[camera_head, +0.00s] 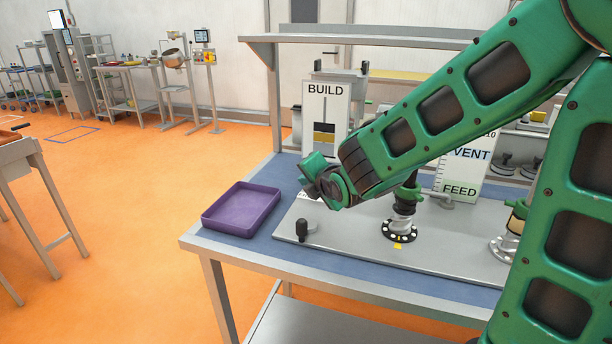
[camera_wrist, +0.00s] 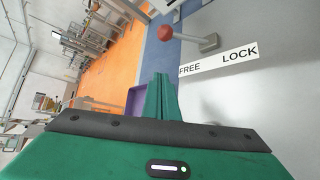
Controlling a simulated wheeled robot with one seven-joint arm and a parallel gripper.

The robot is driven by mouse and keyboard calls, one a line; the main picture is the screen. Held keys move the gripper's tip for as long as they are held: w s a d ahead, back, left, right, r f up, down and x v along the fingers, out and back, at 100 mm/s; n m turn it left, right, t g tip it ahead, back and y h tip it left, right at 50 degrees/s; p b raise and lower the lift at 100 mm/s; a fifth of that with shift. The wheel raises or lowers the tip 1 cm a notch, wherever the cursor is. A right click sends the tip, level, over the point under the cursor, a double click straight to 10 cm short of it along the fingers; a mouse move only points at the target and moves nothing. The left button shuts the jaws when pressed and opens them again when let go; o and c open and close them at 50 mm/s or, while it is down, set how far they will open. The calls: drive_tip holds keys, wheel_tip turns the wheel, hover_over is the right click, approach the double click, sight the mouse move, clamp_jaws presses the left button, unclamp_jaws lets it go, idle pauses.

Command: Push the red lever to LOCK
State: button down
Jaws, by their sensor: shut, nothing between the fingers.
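The red lever knob (camera_wrist: 165,33) shows in the wrist view at the end of a short grey arm (camera_wrist: 188,38). The arm runs to a pivot (camera_wrist: 209,42) at its right. A white label (camera_wrist: 219,61) reads FREE at its left end and LOCK at its right end. The knob lies on the FREE side. My gripper (camera_wrist: 160,80) is shut and empty, below and apart from the knob in the picture. In the head view my gripper (camera_head: 312,186) is above the bench's left part; the red lever is not visible there.
A purple tray (camera_head: 241,210) stands on the bench's left corner. A black knob (camera_head: 302,228) rises from the grey plate (camera_head: 345,245). The BUILD panel (camera_head: 324,112) stands behind my gripper. A screw post (camera_head: 403,213) and VENT/FEED panel (camera_head: 463,170) are to the right.

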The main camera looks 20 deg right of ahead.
drive_tip(key=x, duration=0.9)
drive_tip(key=shift+w+f, duration=0.15)
drive_tip(key=shift+w, duration=0.1)
drive_tip(key=shift+w+d, duration=0.2)
drive_tip(key=shift+d, duration=0.05)
drive_tip(key=shift+s+d+r, duration=0.15)
drive_tip(key=shift+d+r, duration=0.9)
drive_tip(key=shift+d, duration=0.3)
drive_tip(key=shift+d, duration=0.1)
